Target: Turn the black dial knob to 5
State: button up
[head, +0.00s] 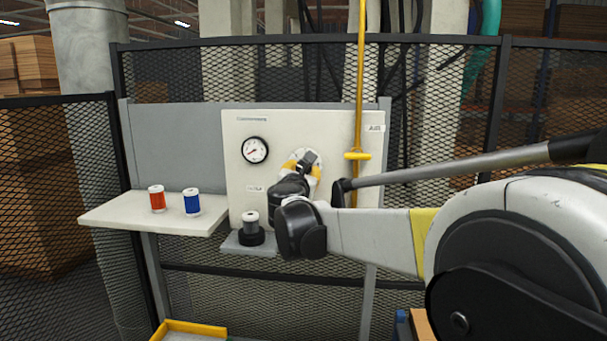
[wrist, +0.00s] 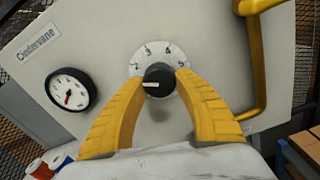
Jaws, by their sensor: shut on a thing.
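The black dial knob (wrist: 160,77) sits on a white numbered plate (wrist: 158,54) on the panel. The numbers 3, 4 and 5 read along the upper arc, with another mark at the left, probably 2. The knob's white pointer line points left in the wrist view, below that left mark and away from the 5. My gripper (wrist: 160,80) has one yellow finger on each side of the knob and is shut on it. In the head view my gripper (head: 300,166) is at the panel and hides most of the dial.
A round gauge (head: 255,150) is left of the dial. A yellow pipe with a handle (head: 357,156) runs close on the right. Red (head: 157,198) and blue (head: 192,202) spools stand on a white shelf (head: 120,217). A grey spool (head: 251,223) sits in a black holder below.

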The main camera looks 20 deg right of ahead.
jog(key=m+b, duration=0.1)
jog(key=m, duration=0.2)
jog(key=shift+m, duration=0.4)
jog(key=m+b, duration=0.1)
jog(key=m, duration=0.2)
jog(key=shift+a+m+b, duration=0.1)
jog(key=shift+m+b, duration=0.2)
jog(key=m+b, duration=0.1)
jog(key=m, duration=0.2)
jog(key=shift+w+r+m, duration=0.1)
jog(key=shift+r+m, duration=0.05)
jog(key=shift+m, duration=0.15)
jog(key=m+b, duration=0.1)
jog(key=m, duration=0.3)
jog(key=shift+r, duration=0.1)
jog(key=m, duration=0.4)
jog(key=m+b, duration=0.1)
jog(key=m, duration=0.2)
jog(key=shift+r+m, duration=0.1)
jog(key=shift+m, duration=0.3)
jog(key=m, duration=0.3)
jog(key=shift+m, duration=0.3)
jog(key=shift+r+m+b, duration=0.1)
jog(key=shift+m+b, duration=0.3)
jog(key=shift+m, duration=1.6)
